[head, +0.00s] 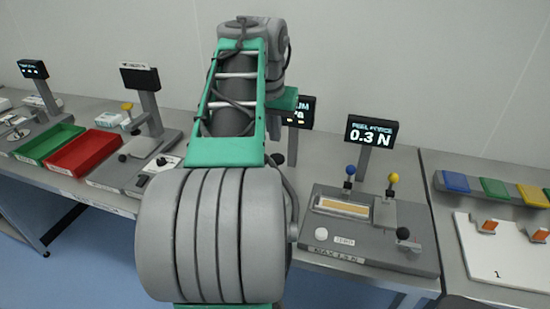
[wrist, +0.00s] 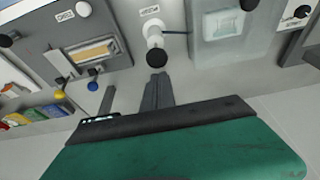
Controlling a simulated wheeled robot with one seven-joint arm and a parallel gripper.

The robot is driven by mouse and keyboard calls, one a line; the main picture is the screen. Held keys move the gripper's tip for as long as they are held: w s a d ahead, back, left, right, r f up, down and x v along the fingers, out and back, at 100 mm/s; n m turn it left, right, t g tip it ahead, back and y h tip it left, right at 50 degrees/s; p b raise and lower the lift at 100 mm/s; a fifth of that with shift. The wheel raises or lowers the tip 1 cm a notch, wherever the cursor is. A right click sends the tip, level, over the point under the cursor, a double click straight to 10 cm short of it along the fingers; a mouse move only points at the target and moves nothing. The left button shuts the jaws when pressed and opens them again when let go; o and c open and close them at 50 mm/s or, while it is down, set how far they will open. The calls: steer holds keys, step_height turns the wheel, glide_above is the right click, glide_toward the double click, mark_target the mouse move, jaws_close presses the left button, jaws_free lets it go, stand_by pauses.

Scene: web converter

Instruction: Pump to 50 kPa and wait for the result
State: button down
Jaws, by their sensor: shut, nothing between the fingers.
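The vacuum display (head: 301,111) is mostly hidden behind my arm in the head view. Only the end of its title and unit show, and its number cannot be read. In the wrist view, a pale pump-like cylinder (wrist: 153,30) ends in a black knob (wrist: 158,58). Beside it is a clear-lidded chamber (wrist: 224,24) with a pale teal piece inside. My gripper (wrist: 158,76) is shut and empty, its dark fingertips close to the black knob in the picture. Whether they touch cannot be told. My arm hides the gripper in the head view.
The peel-force station (head: 367,241) stands right of my arm, with blue and yellow knobs and a display (head: 371,131) reading 0.3 N. A red tray (head: 84,152) and green tray (head: 50,143) lie left. A white board (head: 507,262) lies far right.

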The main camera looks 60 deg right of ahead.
mark_target(275, 160)
steer(key=x, duration=0.2)
steer(key=a+x, duration=0.1)
steer(key=x, duration=0.2)
steer(key=shift+s+f, duration=0.1)
steer(key=shift+f, duration=0.15)
step_height(275, 160, down, 4)
steer(key=b, duration=0.3)
steer(key=shift+f+b, duration=0.15)
steer(key=shift+b, duration=0.2)
steer(key=shift+a, duration=0.1)
step_height(275, 160, up, 6)
steer(key=p, duration=0.5)
steer(key=p+v, duration=0.1)
steer(key=v, duration=0.7)
steer(key=shift+a+r+p, duration=0.2)
steer(key=shift+r+p, duration=0.05)
steer(key=shift+p, duration=0.05)
